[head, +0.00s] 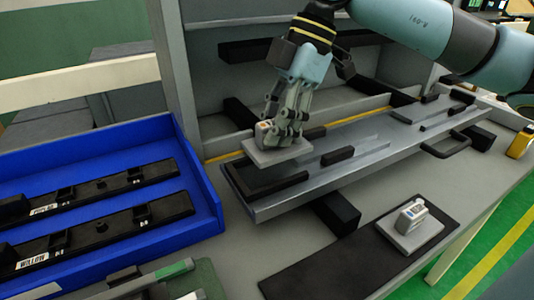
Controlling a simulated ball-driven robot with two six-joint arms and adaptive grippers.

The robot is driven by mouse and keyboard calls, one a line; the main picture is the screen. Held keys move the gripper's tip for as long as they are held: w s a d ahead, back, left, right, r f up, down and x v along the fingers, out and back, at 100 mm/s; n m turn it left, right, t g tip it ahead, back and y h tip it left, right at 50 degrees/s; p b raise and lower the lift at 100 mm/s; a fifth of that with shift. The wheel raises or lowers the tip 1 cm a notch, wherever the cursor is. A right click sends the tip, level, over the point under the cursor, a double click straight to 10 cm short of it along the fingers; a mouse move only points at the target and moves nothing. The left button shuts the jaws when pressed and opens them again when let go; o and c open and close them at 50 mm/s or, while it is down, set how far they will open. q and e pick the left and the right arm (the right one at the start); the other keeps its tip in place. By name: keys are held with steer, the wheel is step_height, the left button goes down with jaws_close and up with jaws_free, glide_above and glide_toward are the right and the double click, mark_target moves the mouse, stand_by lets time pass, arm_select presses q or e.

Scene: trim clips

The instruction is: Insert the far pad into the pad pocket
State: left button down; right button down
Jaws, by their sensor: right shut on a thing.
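The far pad (272,156), a light grey plate with a small block on top, is held by my right gripper (280,137). The gripper points down and its fingers are shut on the block. The pad is over the left end of the long grey fixture (370,150). Black bars (280,189) lie on the fixture just below and in front of the pad, by what looks like the pad pocket. The pad hides part of this area, and I cannot tell whether it touches the fixture. My left gripper is not in view.
A second grey pad (405,236) with a white block lies on a black mat (325,259) at the front right. A blue tray (206,193) holding long black trim parts (100,228) stands at left. A grey upright panel (171,60) rises behind the tray.

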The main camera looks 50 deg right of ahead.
mark_target(267, 153)
steer(key=shift+w+a+f, duration=0.4)
steer(key=shift+a+f, duration=0.05)
steer(key=shift+a, duration=0.15)
step_height(267, 153, down, 3)
steer(key=shift+f, duration=0.15)
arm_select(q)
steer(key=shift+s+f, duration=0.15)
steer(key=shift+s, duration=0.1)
arm_select(e)
steer(key=shift+f, duration=0.3)
steer(key=c, duration=1.1)
jaws_free()
steer(key=shift+f, duration=0.1)
